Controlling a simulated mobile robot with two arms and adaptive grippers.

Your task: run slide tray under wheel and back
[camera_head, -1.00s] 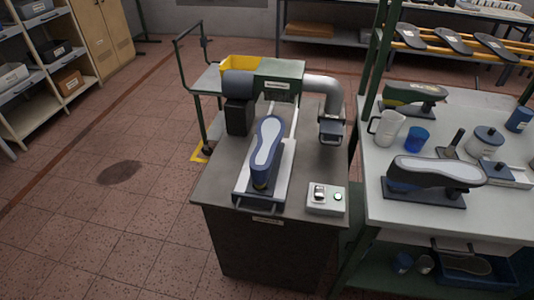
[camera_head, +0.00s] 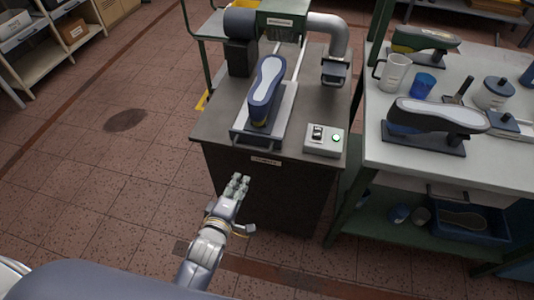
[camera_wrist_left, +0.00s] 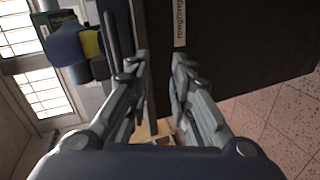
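The slide tray (camera_head: 285,115) lies on the bench top, pointing from the front edge back toward the machine, with a handle bar at its front. A dark blue shoe last with a pale sole (camera_head: 267,78) sits on it. Behind it is the green machine housing (camera_head: 283,20) with a label; I cannot make out the wheel there. My left gripper (camera_head: 243,206) is open and empty, below and in front of the bench, apart from the tray. In the left wrist view its fingers (camera_wrist_left: 160,85) are spread before the dark cabinet front; part of the blue last (camera_wrist_left: 68,44) shows at left.
A control box (camera_head: 323,141) with a switch and a green button stands at the bench's front right. A grey duct (camera_head: 333,35) bends down behind it. The side table (camera_head: 390,165) at right holds lasts, a mug and jars. Floor to the left is clear.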

